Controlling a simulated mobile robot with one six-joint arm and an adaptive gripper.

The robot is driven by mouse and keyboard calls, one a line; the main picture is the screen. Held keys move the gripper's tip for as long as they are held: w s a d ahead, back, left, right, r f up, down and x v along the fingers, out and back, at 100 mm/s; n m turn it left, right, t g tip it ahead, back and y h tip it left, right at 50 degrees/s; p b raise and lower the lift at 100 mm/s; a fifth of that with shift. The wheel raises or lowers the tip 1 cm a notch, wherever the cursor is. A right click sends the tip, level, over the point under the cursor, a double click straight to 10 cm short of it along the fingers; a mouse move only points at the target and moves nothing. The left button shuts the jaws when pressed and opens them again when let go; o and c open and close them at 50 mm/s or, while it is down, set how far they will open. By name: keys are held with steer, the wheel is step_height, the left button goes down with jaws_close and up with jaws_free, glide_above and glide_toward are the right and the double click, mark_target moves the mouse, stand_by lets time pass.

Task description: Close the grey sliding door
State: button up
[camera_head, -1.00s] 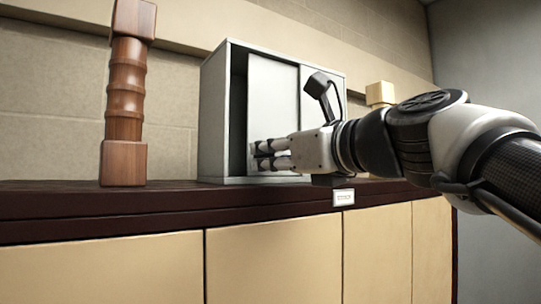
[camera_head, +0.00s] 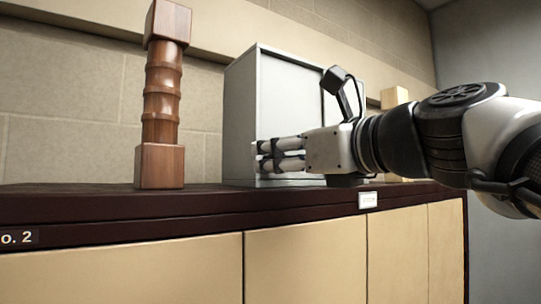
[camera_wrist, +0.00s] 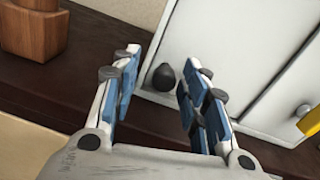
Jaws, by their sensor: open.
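The grey sliding door (camera_head: 288,100) is the left front panel of a small grey cabinet (camera_head: 239,115) on the counter. It reaches the cabinet's left frame, with no dark gap showing there. A dark seam runs along its right side. In the wrist view the door (camera_wrist: 225,45) has a dark round knob (camera_wrist: 163,76) near its lower left. My gripper (camera_head: 262,156) is in front of the door's lower left part. In the wrist view my gripper (camera_wrist: 160,68) is open, with the knob showing between its fingers; I cannot tell whether they touch it.
A turned wooden column (camera_head: 161,100) stands on the dark counter (camera_head: 90,203) left of the cabinet; its base (camera_wrist: 35,30) shows in the wrist view. A cream block (camera_head: 394,97) stands to the right. A yellow item (camera_wrist: 311,122) shows at the wrist view's right edge.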

steer(key=shift+w, duration=0.1)
steer(key=shift+d, duration=0.2)
steer(key=v, duration=0.7)
steer(key=shift+s, duration=0.2)
